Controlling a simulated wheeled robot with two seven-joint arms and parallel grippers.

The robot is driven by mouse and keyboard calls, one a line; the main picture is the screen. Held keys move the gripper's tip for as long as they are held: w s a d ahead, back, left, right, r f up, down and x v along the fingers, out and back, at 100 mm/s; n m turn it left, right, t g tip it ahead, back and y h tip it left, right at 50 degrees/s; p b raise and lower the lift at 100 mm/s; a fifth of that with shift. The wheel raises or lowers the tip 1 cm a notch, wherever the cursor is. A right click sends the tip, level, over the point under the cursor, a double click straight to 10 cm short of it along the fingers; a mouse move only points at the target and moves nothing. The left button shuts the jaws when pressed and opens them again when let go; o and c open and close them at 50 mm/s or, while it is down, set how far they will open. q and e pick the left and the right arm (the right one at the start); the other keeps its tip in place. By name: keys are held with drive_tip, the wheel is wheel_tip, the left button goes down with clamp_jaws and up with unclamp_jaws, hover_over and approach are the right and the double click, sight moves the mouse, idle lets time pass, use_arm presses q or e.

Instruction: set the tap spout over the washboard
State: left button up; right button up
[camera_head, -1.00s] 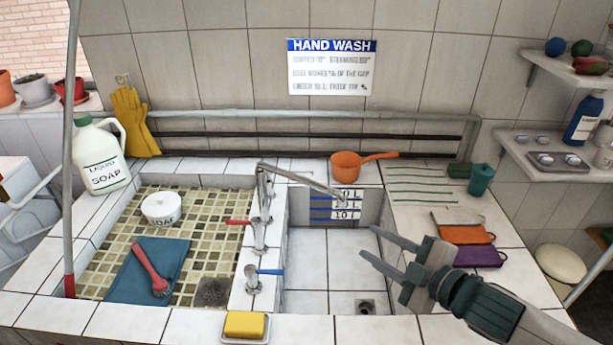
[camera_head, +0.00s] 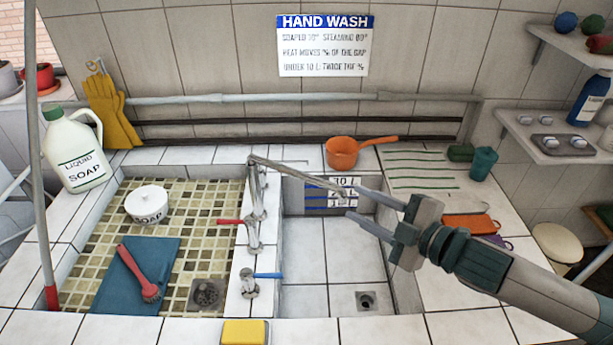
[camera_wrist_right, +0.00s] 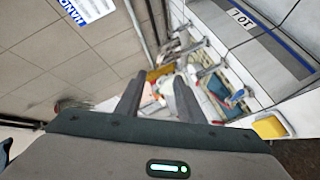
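The metal tap spout (camera_head: 300,176) runs from the tap post (camera_head: 255,210) on the divider towards the right, over the deep right basin (camera_head: 330,262). My right gripper (camera_head: 353,201) is open, its two fingers apart at the spout's free end; I cannot tell whether they touch it. In the right wrist view the open fingers (camera_wrist_right: 156,96) show no clear object held. I cannot surely tell which surface is the washboard: the left basin has a mosaic floor (camera_head: 190,225), and the right ledge has green stripes (camera_head: 415,171). My left gripper is not in view.
A red lever (camera_head: 229,222) and a blue lever (camera_head: 268,275) stick out of the divider. The left basin holds a soap pot (camera_head: 148,205), blue cloth (camera_head: 118,285) and red brush (camera_head: 140,275). An orange dipper (camera_head: 342,153) sits behind, a yellow sponge (camera_head: 244,332) in front.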

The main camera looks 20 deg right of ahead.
sight(313, 180)
drive_tip(key=p+x, duration=0.5)
drive_tip(key=x, duration=1.1)
drive_tip(key=shift+w, duration=0.1)
drive_tip(key=shift+p+x, duration=0.3)
drive_tip(key=shift+x, duration=0.45)
drive_tip(key=shift+f, duration=0.1)
clamp_jaws()
